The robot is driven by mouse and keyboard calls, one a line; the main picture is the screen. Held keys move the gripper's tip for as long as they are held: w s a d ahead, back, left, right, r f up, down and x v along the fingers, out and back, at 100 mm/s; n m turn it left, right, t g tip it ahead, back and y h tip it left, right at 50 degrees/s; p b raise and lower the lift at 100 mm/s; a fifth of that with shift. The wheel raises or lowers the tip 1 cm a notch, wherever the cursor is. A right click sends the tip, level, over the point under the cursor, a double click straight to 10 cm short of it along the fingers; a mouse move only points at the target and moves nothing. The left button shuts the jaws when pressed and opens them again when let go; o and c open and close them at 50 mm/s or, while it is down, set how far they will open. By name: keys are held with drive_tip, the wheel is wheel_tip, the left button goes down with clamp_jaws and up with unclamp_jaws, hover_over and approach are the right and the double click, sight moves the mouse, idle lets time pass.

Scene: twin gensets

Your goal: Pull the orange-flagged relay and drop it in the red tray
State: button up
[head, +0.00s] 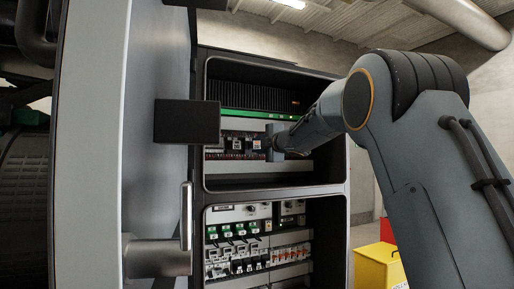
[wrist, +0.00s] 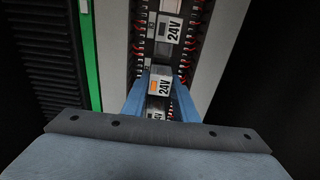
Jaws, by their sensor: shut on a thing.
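In the wrist view the orange-flagged relay (wrist: 159,83) is a pale block with an orange mark and a "24V" label. It sits in line with the relay row, between the two blue fingers of my gripper (wrist: 160,92), which is shut on it. I cannot tell whether it is still seated in its socket. In the head view my gripper (head: 273,142) reaches into the upper cabinet bay at the relay row (head: 236,143); the held relay is hard to make out there.
Another 24V relay (wrist: 168,28) stands in the row beyond the held one, with red wires along both sides. A green strip (head: 243,114) runs above the row. The open cabinet door (head: 155,90) stands at left. A yellow box (head: 377,266) is at lower right.

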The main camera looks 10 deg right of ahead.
sight(257, 145)
drive_tip(key=shift+s, duration=0.25)
drive_tip(key=shift+b+v, duration=0.7)
drive_tip(key=shift+v, duration=1.8)
